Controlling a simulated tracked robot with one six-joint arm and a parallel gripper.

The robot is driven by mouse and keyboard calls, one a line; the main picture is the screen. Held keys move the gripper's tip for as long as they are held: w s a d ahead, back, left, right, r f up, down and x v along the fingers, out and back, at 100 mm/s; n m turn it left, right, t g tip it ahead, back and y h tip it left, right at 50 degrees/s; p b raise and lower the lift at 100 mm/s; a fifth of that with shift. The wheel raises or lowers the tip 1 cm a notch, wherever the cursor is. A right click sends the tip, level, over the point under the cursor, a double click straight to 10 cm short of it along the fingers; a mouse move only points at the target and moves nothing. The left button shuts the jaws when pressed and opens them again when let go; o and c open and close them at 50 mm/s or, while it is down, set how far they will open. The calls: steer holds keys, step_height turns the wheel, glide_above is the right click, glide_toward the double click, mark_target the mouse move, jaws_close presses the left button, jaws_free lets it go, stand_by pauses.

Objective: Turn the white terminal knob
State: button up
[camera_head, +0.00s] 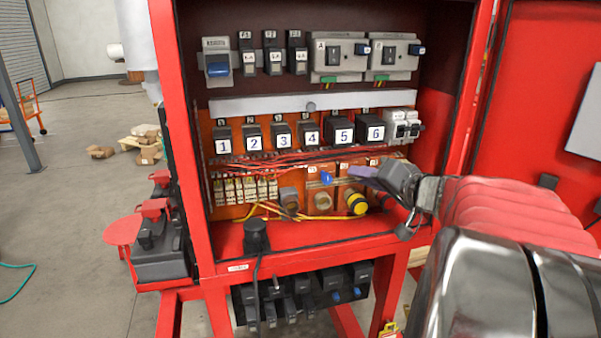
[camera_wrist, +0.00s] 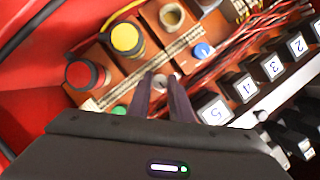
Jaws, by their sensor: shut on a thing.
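The white terminal knob (camera_wrist: 160,82) shows as a small pale round shape between my fingertips in the wrist view. My gripper (camera_wrist: 160,85) is shut on it, with a dark purple finger on each side. In the head view my gripper (camera_head: 352,171) reaches in from the right, over the terminal row in the red cabinet. There the white knob is hidden by the fingers. A blue knob (camera_wrist: 203,51) sits on the same terminal strip on one side, also visible in the head view (camera_head: 327,178). A green knob (camera_wrist: 119,112) is on the other side, partly covered.
Yellow (camera_wrist: 127,40) and red (camera_wrist: 82,75) round buttons stand close beside the strip. Red wires (camera_head: 270,163) and black numbered blocks (camera_head: 343,134) lie above the terminals. A black plug-like part (camera_head: 256,236) stands on the cabinet's lower ledge.

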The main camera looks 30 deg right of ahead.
jaws_close()
steer(key=shift+d+f+m, duration=0.1)
steer(key=shift+m, duration=0.2)
steer(key=m+t+y, duration=0.1)
steer(key=m, duration=0.1)
steer(key=shift+s+f+m, duration=0.1)
steer(key=shift+m, duration=0.2)
steer(key=m, duration=0.1)
steer(key=m+t+y, duration=0.1)
steer(key=m, duration=0.1)
steer(key=shift+d+f+m+t, duration=0.1)
steer(key=shift+f+m+t, duration=0.1)
steer(key=shift+m+t, duration=0.1)
steer(key=m+t, duration=0.1)
steer(key=m, duration=0.4)
steer(key=shift+f+t, duration=0.2)
steer(key=shift+t, duration=0.2)
steer(key=m, duration=0.2)
steer(key=m+t+h, duration=0.1)
steer(key=m, duration=0.2)
steer(key=shift+f+h, duration=0.15)
steer(key=shift+h, duration=0.15)
